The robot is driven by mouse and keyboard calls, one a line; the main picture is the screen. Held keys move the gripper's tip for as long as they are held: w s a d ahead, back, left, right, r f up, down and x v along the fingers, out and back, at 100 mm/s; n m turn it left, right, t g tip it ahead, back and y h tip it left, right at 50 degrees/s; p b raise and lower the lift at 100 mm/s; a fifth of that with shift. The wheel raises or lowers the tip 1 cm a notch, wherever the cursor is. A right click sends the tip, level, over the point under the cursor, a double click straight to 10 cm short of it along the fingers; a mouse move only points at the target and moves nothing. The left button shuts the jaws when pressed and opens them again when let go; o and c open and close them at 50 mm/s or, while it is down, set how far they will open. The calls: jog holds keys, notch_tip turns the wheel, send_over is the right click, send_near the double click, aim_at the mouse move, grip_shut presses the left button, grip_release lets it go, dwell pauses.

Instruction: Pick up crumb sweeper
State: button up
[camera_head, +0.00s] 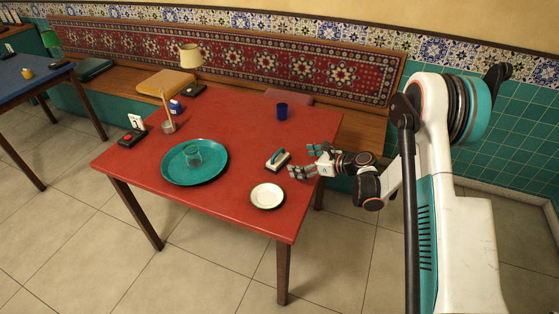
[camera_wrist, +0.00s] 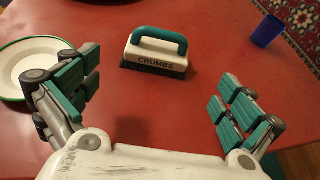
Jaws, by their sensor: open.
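The crumb sweeper (camera_head: 277,160) is a small white block with a teal handle and dark bristles, on the red table (camera_head: 240,118) near its right edge. In the wrist view the crumb sweeper (camera_wrist: 156,53) stands upright ahead of my gripper, with "CRUMBS" on its side. My gripper (camera_head: 308,160) is just right of it in the head view, low over the table edge. In the wrist view my gripper (camera_wrist: 160,98) has its fingers spread wide with nothing between them. The sweeper lies beyond the fingertips, apart from them.
A white plate (camera_head: 267,196) with a dark rim lies close to the sweeper. A blue cup (camera_head: 282,111) stands farther back. A teal tray (camera_head: 176,178) holds a glass (camera_head: 193,155). Table between is clear.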

aim_at(280, 159)
jog(key=b+x, duration=0.1)
jog(key=x, duration=0.4)
jog(key=shift+w+a+f, duration=0.2)
jog(key=b+x, duration=0.3)
jog(key=x, duration=0.2)
jog(key=shift+s+a+f, duration=0.1)
jog(key=c, duration=0.9)
